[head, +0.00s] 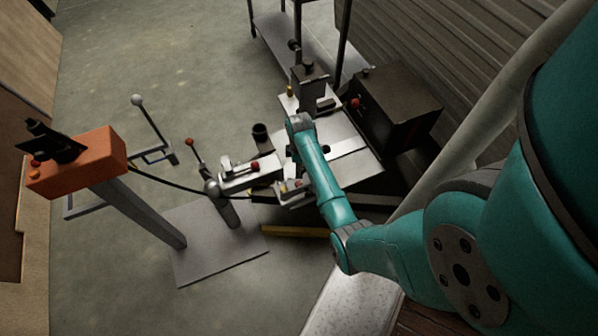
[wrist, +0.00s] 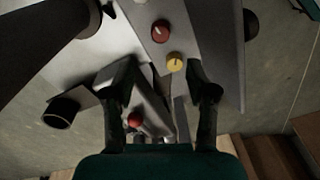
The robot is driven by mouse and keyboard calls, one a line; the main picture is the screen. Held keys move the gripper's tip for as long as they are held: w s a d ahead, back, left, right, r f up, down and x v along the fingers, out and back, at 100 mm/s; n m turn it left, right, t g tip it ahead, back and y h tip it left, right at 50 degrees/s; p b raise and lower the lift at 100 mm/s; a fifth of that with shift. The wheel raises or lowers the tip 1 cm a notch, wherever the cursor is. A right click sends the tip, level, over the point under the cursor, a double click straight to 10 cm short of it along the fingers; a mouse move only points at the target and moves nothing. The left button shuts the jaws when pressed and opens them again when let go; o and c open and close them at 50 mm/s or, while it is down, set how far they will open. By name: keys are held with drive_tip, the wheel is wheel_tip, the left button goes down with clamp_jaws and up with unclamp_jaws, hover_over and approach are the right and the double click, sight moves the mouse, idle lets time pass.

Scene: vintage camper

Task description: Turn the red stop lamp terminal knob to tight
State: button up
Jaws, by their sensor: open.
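In the wrist view a round red knob (wrist: 161,31) with a pale pointer mark sits on a light grey panel (wrist: 195,20). A yellow knob (wrist: 174,62) with a dark mark is just below it on the same panel. No label is readable, so I cannot tell the knob's tight mark. My gripper (wrist: 163,82) is open, with one dark finger on each side of the picture's middle. The red knob lies above the gap between the fingertips, and nothing is seen gripped. In the head view my wrist hides the gripper and these knobs.
A red ball (wrist: 135,119) shows low between the fingers, near a metal bar. In the head view, a metal bench machine (head: 350,145), a dark box (head: 395,100) and an orange box on a post (head: 85,165) stand around. Open floor lies at upper left.

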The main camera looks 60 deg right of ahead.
sight(299, 183)
drive_tip(key=f+n, duration=0.2)
drive_tip(key=f, duration=0.2)
drive_tip(key=f+n, duration=0.3)
drive_tip(key=f, duration=0.1)
drive_tip(key=f+n, duration=0.3)
drive_tip(key=shift+s+a+f+t+h, duration=0.15)
drive_tip(key=shift+a+f+t+h, duration=0.15)
drive_tip(key=shift+f, duration=0.1)
clamp_jaws()
